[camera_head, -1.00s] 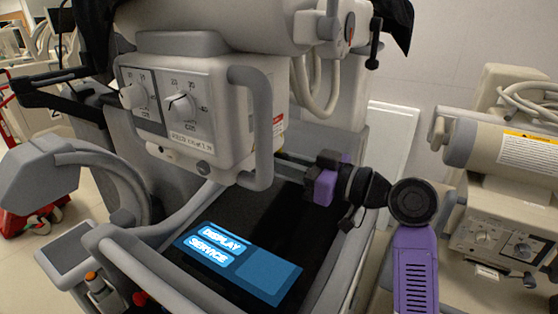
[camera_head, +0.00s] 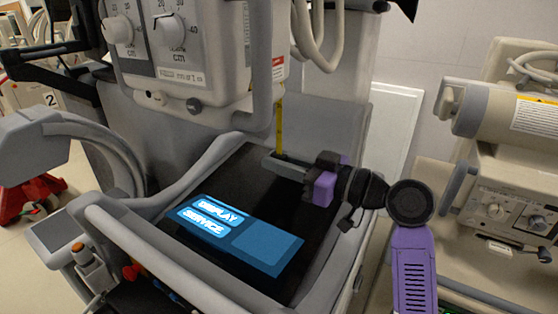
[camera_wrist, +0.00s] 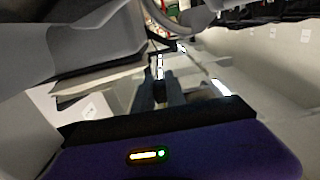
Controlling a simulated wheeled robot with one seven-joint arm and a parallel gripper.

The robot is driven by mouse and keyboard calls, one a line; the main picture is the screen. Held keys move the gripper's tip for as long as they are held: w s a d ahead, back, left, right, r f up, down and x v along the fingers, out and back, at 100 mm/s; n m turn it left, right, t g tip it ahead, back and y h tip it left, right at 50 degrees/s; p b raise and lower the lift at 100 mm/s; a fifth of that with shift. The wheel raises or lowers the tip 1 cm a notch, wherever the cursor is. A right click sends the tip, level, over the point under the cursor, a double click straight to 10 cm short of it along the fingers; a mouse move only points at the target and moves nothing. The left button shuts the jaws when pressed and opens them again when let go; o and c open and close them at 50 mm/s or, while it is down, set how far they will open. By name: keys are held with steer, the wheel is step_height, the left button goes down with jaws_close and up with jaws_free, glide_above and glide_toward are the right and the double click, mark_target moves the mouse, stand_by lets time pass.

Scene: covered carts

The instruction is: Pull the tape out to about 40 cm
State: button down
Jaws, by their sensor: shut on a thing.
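The yellow tape (camera_head: 280,128) hangs straight and roughly upright from under the machine's dialled head (camera_head: 185,60). Its lower end is at the tips of my gripper (camera_head: 272,160), which is shut on it. My gripper comes in from the right, above the dark top of the cart. In the wrist view the fingers of my gripper (camera_wrist: 166,92) are dim and close together; I cannot clearly make out the tape there. No length marks on the tape are readable.
Below my gripper is a lit blue panel (camera_head: 215,218) marked DISPLAY and SERVICE. A grey rail (camera_head: 165,260) edges the cart's front. A grey handle (camera_head: 262,65) stands just left of the tape. Another beige machine (camera_head: 510,190) stands at the right.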

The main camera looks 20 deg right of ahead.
steer(key=c, duration=1.4)
jaws_free()
steer(key=shift+o, duration=0.2)
steer(key=shift+s, duration=0.1)
steer(key=v, duration=0.7)
steer(key=shift+s+d+b, duration=0.25)
steer(key=shift+b, duration=0.2)
